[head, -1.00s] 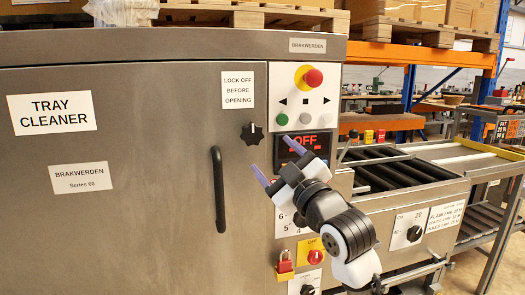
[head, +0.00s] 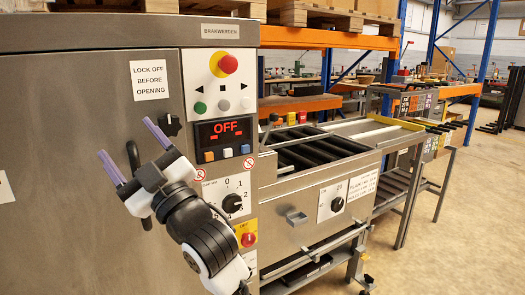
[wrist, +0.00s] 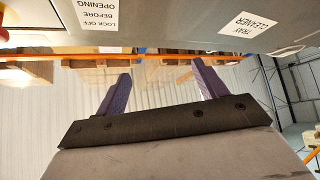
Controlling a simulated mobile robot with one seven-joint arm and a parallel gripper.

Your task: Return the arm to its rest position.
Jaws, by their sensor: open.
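My gripper (head: 131,150) is open, with two purple fingers apart and nothing between them. In the head view it is held up in front of the tray cleaner's grey door (head: 75,90), covering part of the black door handle (head: 132,157). I cannot tell how far it is from the door. In the wrist view the purple fingers (wrist: 160,87) stand apart, with shelving and a pale wall behind them. My white and black arm reaches up from the bottom of the head view.
The control panel (head: 240,100) has a red "OFF" display (head: 224,129), a red stop button (head: 228,64) and a numbered dial (head: 232,203), close right of my arm. A roller conveyor (head: 310,150) extends right. Open floor (head: 470,230) lies at the far right.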

